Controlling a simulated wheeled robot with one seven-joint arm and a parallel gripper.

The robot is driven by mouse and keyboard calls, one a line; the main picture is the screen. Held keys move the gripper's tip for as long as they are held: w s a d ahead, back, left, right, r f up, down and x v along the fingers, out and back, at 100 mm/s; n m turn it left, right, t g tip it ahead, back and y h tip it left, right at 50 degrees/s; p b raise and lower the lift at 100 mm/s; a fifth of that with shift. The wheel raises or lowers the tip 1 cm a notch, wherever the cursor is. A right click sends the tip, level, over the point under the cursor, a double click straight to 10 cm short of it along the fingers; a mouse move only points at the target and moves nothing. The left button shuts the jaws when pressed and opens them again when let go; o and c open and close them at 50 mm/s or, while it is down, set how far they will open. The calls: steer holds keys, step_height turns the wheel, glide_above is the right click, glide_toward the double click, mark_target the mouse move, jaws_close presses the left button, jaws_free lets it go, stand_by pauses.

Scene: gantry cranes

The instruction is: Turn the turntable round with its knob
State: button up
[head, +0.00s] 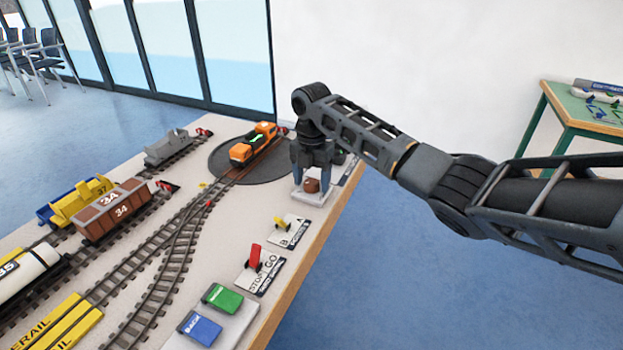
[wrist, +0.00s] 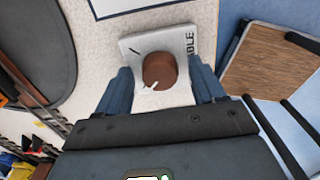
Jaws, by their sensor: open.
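The turntable (head: 218,162) is a dark round disc at the far end of the layout, with an orange locomotive (head: 254,143) on its track. Its edge also shows at the left of the wrist view (wrist: 55,60). The brown knob (head: 311,185) with a white pointer mark sits on a white base plate (head: 314,199) beside the turntable. In the wrist view the knob (wrist: 159,71) lies between and ahead of my fingers. My gripper (head: 312,172) points down over the knob with its blue-grey fingers apart, one on each side. I cannot tell whether they touch it.
A red lever (head: 254,257) and a yellow lever (head: 281,224) stand along the table's right edge, with green (head: 222,298) and blue (head: 200,329) buttons nearer. Wagons, including a brown one (head: 115,209), stand on tracks at left. A green table (head: 570,118) is at right.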

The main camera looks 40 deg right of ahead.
steer(key=c, duration=1.1)
steer(key=shift+o, duration=0.2)
steer(key=shift+r+m+p, duration=0.1)
steer(key=shift+m+p, duration=0.2)
steer(key=shift+p, duration=0.05)
steer(key=m+p, duration=0.3)
steer(key=shift+a+r, duration=0.1)
steer(key=m+p, duration=0.3)
steer(key=m, duration=0.2)
steer(key=m+p, duration=0.2)
steer(key=m, duration=0.2)
steer(key=shift+m+p, duration=0.3)
steer(key=shift+p, duration=0.1)
steer(key=shift+f+m+p, duration=0.2)
steer(key=shift+m+p, duration=0.55)
steer(key=shift+m, duration=1.45)
